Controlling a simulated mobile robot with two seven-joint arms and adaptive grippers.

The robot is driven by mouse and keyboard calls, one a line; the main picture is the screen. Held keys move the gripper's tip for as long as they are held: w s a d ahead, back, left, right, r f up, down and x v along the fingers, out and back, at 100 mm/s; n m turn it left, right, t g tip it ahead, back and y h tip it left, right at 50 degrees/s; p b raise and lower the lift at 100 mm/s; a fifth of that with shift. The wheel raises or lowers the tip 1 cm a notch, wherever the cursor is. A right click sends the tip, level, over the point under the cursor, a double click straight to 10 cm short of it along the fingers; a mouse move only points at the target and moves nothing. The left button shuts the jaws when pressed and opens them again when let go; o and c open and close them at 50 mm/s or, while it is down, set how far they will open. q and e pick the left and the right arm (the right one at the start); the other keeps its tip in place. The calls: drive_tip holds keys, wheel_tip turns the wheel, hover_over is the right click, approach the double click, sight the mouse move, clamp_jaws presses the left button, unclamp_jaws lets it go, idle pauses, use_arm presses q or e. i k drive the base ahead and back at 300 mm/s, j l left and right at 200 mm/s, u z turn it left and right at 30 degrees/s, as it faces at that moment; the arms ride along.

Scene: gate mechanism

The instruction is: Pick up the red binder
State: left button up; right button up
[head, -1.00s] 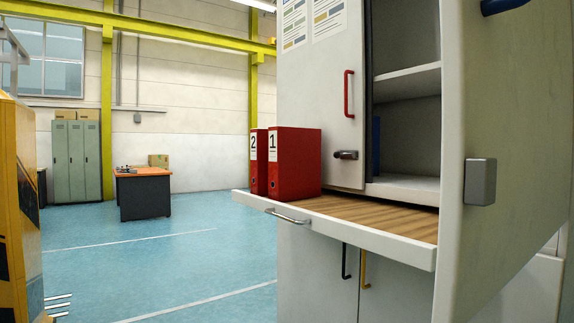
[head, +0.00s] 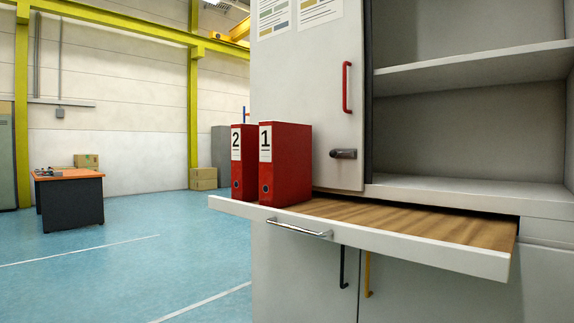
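Two red binders stand upright side by side on a pulled-out shelf (head: 410,225) of a grey cabinet. The binder labelled 1 (head: 290,165) is on the right and nearer. The binder labelled 2 (head: 237,180) is on the left, partly hidden behind binder 1. Both stand near the left end of the shelf, with their labelled spines facing left of me. Neither of my grippers is in view.
The cabinet (head: 310,110) has a red handle (head: 346,88) and a dark latch (head: 343,153) on its door. Open compartments to the right look empty. A desk (head: 70,200) stands far left. The blue floor (head: 150,260) at left is clear.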

sight(285, 148)
drive_tip(key=i+j+z, duration=0.2)
drive_tip(key=j, duration=0.3)
drive_tip(key=i+j+z, duration=0.15)
drive_tip(key=j, duration=0.35)
drive_tip(key=i+j+z, duration=0.2)
drive_tip(key=j, duration=0.35)
drive_tip(key=i+j+z, duration=0.15)
drive_tip(key=j, duration=0.45)
drive_tip(key=i+j+z, duration=0.2)
drive_tip(key=j, duration=0.4)
drive_tip(key=j+z, duration=0.2)
drive_tip(key=j, duration=0.35)
